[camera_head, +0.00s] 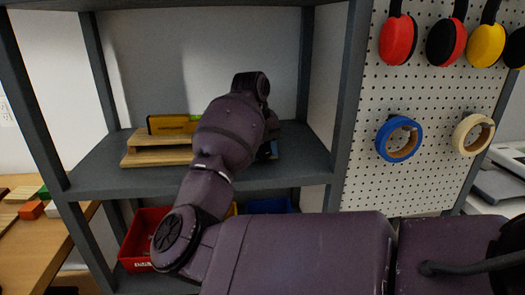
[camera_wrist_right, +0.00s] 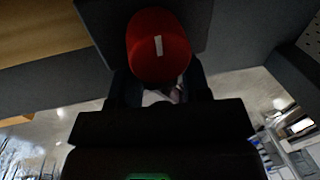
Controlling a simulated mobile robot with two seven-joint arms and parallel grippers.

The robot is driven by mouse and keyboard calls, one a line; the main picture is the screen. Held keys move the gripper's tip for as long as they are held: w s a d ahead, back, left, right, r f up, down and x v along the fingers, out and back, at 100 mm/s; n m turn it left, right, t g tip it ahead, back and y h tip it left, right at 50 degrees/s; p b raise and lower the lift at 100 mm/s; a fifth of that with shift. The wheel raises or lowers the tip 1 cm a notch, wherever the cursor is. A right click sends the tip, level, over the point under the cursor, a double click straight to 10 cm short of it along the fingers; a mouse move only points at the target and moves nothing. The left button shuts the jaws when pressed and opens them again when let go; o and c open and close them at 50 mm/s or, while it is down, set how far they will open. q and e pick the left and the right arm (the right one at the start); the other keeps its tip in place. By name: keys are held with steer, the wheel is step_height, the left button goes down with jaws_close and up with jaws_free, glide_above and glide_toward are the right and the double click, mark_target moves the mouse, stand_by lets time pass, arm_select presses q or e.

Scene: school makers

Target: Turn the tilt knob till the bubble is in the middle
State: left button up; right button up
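A yellow spirit level (camera_head: 174,125) lies on a wooden tilt stand (camera_head: 150,152) on the middle shelf in the head view. Its bubble cannot be made out, and my right arm hides the stand's right end. My right gripper is hidden behind that arm in the head view. In the right wrist view a red knob (camera_wrist_right: 158,50) with a white mark sits between the dark fingers of my right gripper (camera_wrist_right: 160,85). The fingers flank the knob with no clear gap, but the dark picture does not show whether they press on it. My left gripper is out of view.
Grey shelf posts (camera_head: 345,110) stand either side of the middle shelf (camera_head: 95,175). A red bin (camera_head: 137,240) sits below. A pegboard (camera_head: 425,90) with ear defenders and tape rolls is at the right. A wooden table (camera_head: 25,235) with coloured blocks is at the left.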

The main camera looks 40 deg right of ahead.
steer(key=shift+c, duration=0.6)
steer(key=shift+r+t+y+p, duration=0.3)
steer(key=shift+t+y+p, duration=0.1)
steer(key=shift+y+p, duration=0.3)
steer(key=shift+s+d+r+t+y+p, duration=0.1)
steer(key=shift+t+y+p, duration=0.5)
steer(key=shift+y+p, duration=0.6)
steer(key=shift+p, duration=0.05)
steer(key=shift+t+y+p, duration=0.45)
steer(key=shift+t+y, duration=0.05)
steer(key=shift+d+f+t+y+p, duration=0.1)
steer(key=shift+f+t+y+p, duration=0.2)
steer(key=shift+f+y+p, duration=0.15)
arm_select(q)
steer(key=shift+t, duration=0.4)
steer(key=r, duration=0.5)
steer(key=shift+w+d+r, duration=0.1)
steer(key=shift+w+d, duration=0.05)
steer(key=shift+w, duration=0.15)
arm_select(e)
steer(key=shift+y, duration=0.25)
